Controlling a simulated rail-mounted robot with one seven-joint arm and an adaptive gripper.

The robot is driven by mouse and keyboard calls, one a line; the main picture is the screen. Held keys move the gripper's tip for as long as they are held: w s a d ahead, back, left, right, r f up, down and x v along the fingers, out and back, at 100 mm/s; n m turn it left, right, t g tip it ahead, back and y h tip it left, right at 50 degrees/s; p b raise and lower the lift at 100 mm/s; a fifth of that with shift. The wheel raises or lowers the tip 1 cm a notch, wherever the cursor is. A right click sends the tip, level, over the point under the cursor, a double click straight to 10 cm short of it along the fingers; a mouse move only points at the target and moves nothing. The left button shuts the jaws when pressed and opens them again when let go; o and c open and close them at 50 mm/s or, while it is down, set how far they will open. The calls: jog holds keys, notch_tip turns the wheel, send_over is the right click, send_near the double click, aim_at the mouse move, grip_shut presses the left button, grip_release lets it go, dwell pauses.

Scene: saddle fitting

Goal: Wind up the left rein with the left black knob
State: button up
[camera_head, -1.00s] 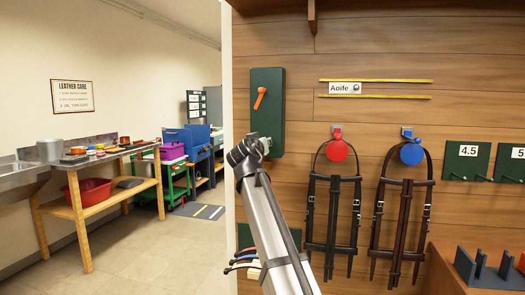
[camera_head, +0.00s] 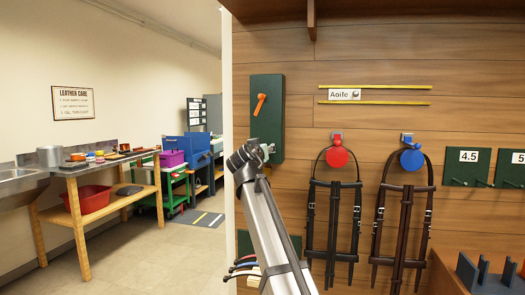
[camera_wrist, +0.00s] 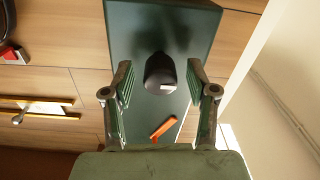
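A dark green panel (camera_head: 267,92) is fixed on the wooden wall and carries an orange lever (camera_head: 260,104). In the wrist view the same panel (camera_wrist: 125,25) shows a black rounded knob (camera_wrist: 158,64) and the orange lever (camera_wrist: 163,128). My gripper (camera_wrist: 160,82) is open, one finger on each side of the knob in the picture; I see no contact. In the head view my gripper (camera_head: 265,150) is at the panel's lower end, and the arm hides the knob. Only one black knob shows. I cannot make out a rein running from it.
Two bridles hang to the right, under a red disc (camera_head: 337,156) and a blue disc (camera_head: 411,160). Green number plates (camera_head: 467,166) are further right. A name card (camera_head: 344,95) sits between yellow strips. A workbench (camera_head: 80,200) stands left, with free floor before it.

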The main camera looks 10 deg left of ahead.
jog(key=s+a, duration=0.1)
jog(key=s, duration=1.1)
jog(key=shift+a, duration=0.25)
